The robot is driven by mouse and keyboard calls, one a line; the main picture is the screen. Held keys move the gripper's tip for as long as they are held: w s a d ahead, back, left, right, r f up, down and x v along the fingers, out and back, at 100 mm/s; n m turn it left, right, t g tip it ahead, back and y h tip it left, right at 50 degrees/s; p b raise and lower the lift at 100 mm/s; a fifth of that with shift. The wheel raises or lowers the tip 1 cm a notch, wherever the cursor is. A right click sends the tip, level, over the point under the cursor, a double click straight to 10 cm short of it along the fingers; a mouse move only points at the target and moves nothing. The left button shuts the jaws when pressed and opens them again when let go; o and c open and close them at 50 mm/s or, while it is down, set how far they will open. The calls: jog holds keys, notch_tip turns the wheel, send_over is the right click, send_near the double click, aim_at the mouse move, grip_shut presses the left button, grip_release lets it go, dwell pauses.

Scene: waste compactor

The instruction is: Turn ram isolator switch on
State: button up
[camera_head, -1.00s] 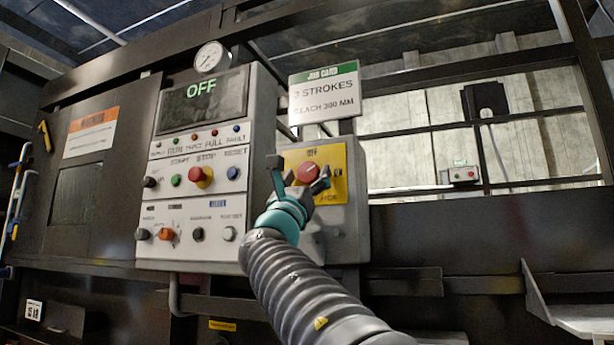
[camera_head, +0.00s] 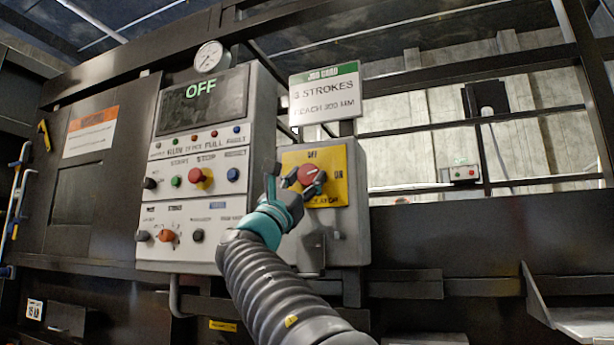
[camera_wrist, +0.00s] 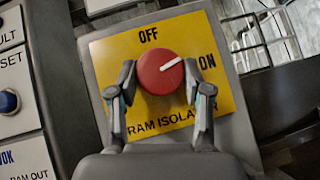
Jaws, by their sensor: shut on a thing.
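The ram isolator switch is a round red knob (camera_head: 311,174) on a yellow plate (camera_head: 330,190) on the grey box right of the main panel. In the wrist view the knob (camera_wrist: 160,72) fills the middle of the plate (camera_wrist: 115,50), with OFF above it and ON at its right. Its white pointer slants up and right, between the labels and nearer ON. My gripper (camera_wrist: 159,80) is shut on the knob, one finger on each side. In the head view my gripper (camera_head: 287,186) reaches the knob from the lower left.
The control panel (camera_head: 205,218) with buttons and small knobs stands close to the left; its screen (camera_head: 202,98) reads OFF. A job card sign (camera_head: 325,94) is above the isolator box. A dark rail and wall stretch to the right.

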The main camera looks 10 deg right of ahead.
jog(key=m+g, duration=0.1)
jog(key=m, duration=0.1)
jog(key=m+g+h+p, duration=0.1)
jog(key=m+g, duration=0.1)
jog(key=shift+w+a+r+h, duration=0.1)
jog(key=shift+r+h, duration=0.05)
jog(key=shift+h, duration=0.15)
jog(key=shift+m+g+h+p, duration=0.3)
jog(key=shift+m+g+p, duration=0.35)
jog(key=shift+m+g, duration=0.35)
jog(key=o, duration=1.1)
jog(key=shift+o, duration=0.2)
jog(key=v, duration=1.2)
jog(key=shift+m, duration=0.3)
